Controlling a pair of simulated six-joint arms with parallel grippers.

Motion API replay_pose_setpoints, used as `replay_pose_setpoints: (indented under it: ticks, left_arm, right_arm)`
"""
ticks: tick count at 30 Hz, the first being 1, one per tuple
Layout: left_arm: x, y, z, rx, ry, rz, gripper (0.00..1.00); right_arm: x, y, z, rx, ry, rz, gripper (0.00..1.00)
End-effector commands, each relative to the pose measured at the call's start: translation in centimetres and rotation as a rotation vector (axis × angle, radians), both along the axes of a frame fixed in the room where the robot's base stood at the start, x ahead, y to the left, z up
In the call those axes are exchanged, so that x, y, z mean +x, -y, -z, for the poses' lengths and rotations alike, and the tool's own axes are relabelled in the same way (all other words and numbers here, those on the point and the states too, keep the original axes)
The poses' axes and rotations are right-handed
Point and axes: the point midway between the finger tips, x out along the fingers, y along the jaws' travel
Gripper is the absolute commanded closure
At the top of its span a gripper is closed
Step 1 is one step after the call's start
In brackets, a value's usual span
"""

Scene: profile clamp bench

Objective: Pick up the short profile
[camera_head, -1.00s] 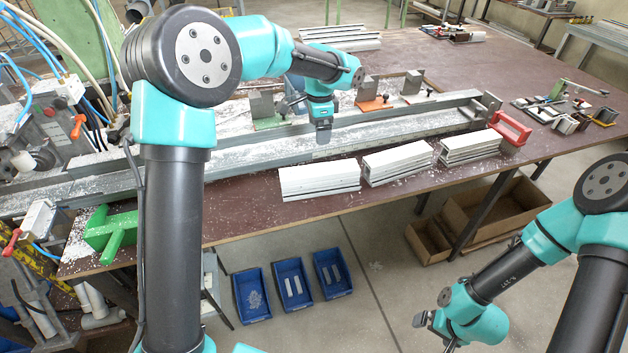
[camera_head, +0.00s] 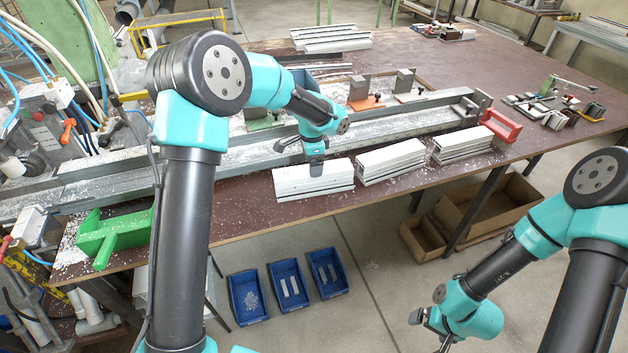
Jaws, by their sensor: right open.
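Three white profile pieces lie in a row along the front edge of the table: a left one (camera_head: 292,184), a middle one (camera_head: 390,161) and a right one (camera_head: 462,145). I cannot tell for sure which is the short profile. My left gripper (camera_head: 316,171) points down at the left piece and covers part of its top and back. I cannot tell whether it touches the piece, and its finger gap does not show. My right gripper (camera_head: 428,325) is open and empty, low in front of the table, away from the profiles.
A long metal rail (camera_head: 250,153) runs behind the profiles, with orange-based clamp blocks (camera_head: 366,103) behind it. A red bracket (camera_head: 501,125) stands at the rail's right end and a green one (camera_head: 112,236) at the front left. Blue bins (camera_head: 290,286) are on the floor.

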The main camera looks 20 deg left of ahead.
Motion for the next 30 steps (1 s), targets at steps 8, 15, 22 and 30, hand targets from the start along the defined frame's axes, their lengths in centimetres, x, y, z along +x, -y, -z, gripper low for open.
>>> replay_pose_setpoints:
  ticks: [8,15,22,30]
  left_arm:
    - [0.0,0.0,0.1,-0.001,0.0,0.0,0.08]
    - [-0.1,0.1,1.5,0.0,-0.004,0.001,0.08]
    - [-0.2,0.3,4.6,0.0,-0.004,0.0,0.08]
    - [-0.2,0.3,5.4,0.0,0.0,0.0,0.08]
  right_arm:
    - [0.0,0.0,0.0,0.0,0.0,0.0,0.0]
    - [0.0,0.0,0.0,0.0,0.0,0.0,0.0]
    - [0.0,0.0,0.0,0.0,0.0,0.0,0.0]
    - [0.0,0.0,0.0,0.0,0.0,0.0,0.0]
